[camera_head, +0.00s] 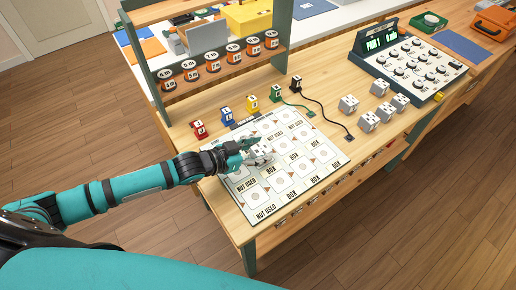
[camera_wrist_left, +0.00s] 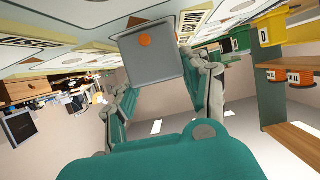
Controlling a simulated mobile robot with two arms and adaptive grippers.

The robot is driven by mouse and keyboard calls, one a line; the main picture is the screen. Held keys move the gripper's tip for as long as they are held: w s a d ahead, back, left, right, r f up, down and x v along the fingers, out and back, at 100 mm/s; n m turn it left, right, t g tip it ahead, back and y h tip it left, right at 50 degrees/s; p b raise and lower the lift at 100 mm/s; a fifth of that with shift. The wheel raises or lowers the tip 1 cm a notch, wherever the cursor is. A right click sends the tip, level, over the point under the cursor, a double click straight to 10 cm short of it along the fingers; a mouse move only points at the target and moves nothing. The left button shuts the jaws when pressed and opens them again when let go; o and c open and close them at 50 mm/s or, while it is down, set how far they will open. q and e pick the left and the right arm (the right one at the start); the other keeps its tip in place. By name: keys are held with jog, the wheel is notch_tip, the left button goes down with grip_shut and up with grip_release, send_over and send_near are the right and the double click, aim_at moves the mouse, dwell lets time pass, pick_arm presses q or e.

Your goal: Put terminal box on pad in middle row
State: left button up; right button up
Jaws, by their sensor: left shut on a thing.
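A white board (camera_head: 318,184) lies on the wooden table, with rows of square pads labelled BOX or NOT USED. My left gripper (camera_head: 251,154) is over the board's left-middle part, shut on a light grey terminal box (camera_head: 262,160). The left wrist view shows the box as a grey square with an orange dot (camera_wrist_left: 150,66) between both fingers (camera_wrist_left: 163,95). It is at or very near the board surface; I cannot tell whether it touches. The gripper hides the pads under it. Several other grey terminal boxes (camera_head: 369,121) stand right of the board. My right gripper is out of view.
Red (camera_head: 199,129), blue (camera_head: 226,114) and yellow (camera_head: 251,103) blocks stand behind the board, beside green and black plugs (camera_head: 295,84) with cables. A rack with orange spools (camera_head: 212,62) rises at the back left. A dial panel (camera_head: 410,62) stands at the back right.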

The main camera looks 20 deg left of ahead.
pick_arm(q)
jog(key=shift+f, duration=0.15)
jog(key=o, duration=1.2)
jog(key=shift+r, duration=0.2)
jog(key=v, duration=1.1)
jog(key=shift+s+a+r, duration=0.3)
jog(key=shift+s, duration=0.05)
